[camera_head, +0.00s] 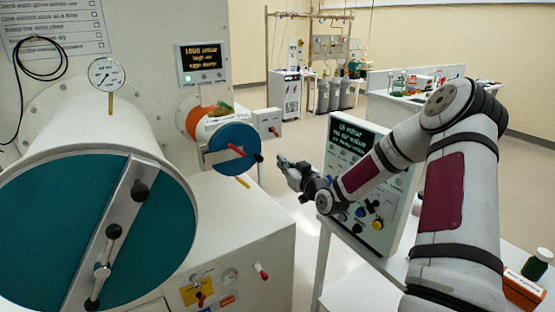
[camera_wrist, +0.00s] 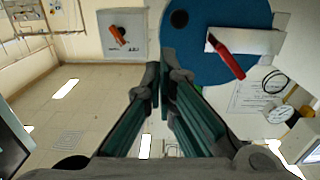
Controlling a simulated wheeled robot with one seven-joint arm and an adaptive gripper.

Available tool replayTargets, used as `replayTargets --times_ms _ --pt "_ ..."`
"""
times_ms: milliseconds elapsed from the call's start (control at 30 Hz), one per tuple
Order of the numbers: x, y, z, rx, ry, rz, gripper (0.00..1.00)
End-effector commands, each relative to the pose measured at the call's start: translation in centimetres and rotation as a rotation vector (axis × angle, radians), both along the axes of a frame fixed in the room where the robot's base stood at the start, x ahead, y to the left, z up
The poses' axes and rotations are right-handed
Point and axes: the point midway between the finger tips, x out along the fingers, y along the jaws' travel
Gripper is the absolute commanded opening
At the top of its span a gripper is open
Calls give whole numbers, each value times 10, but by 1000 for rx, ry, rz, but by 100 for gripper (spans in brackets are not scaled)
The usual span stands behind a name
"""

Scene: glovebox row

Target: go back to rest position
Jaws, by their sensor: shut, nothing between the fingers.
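My gripper (camera_head: 285,163) is at the end of my arm, raised in front of the small round blue door (camera_head: 226,141) of the glovebox antechamber. Its fingers are together and hold nothing. I see a gap between the fingertips and the red handle. The small blue door looks closed.
A large teal round door (camera_head: 60,240) with a bar handle fills the left. A green bottle (camera_head: 538,263) and an orange box (camera_head: 522,290) are at the right. Open floor lies behind.

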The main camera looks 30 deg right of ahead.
Motion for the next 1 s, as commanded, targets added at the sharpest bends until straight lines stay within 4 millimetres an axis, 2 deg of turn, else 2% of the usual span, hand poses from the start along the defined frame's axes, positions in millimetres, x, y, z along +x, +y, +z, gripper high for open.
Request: replayTargets --times_ms 267,367,533,667,867,1000 --pt "-7 0 0 0 0 1 0" --pt "-5 8 2 -16 27 15 0" --pt "-4 42 5 -93 174 70 0" --pt "-13 70 12 -171 328 97 0" --pt "-42 103 35 -268 530 85 0" --pt "-73 121 58 -311 644 50 0"
